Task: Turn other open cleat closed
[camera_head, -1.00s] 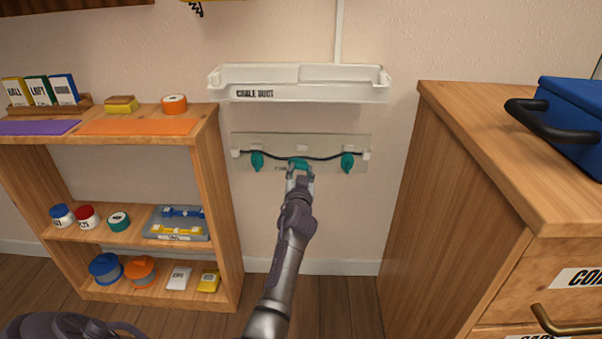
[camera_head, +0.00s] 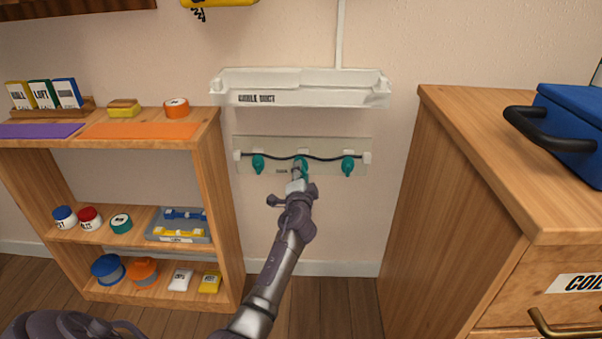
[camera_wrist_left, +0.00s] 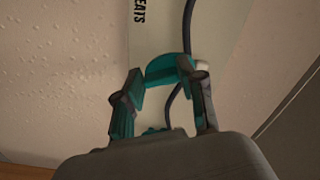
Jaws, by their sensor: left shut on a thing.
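A pale board (camera_head: 325,143) on the wall carries a dark cable and three teal cleats in a row. The left cleat (camera_head: 258,164) and the right cleat (camera_head: 347,167) hang down below the cable. The middle cleat (camera_head: 303,166) is partly hidden by my left gripper (camera_head: 298,177). My left gripper is shut on this middle cleat. In the left wrist view, the teal cleat (camera_wrist_left: 167,70) shows between the fingers of the gripper (camera_wrist_left: 163,105), with the dark cable (camera_wrist_left: 188,30) passing beside it. My right gripper is not in view.
A white cable duct tray (camera_head: 320,95) sticks out from the wall above the board. A wooden shelf (camera_head: 215,190) with spools and boxes stands left. A wooden cabinet (camera_head: 440,190) with a blue case (camera_head: 570,120) stands right. Wall below the board is clear.

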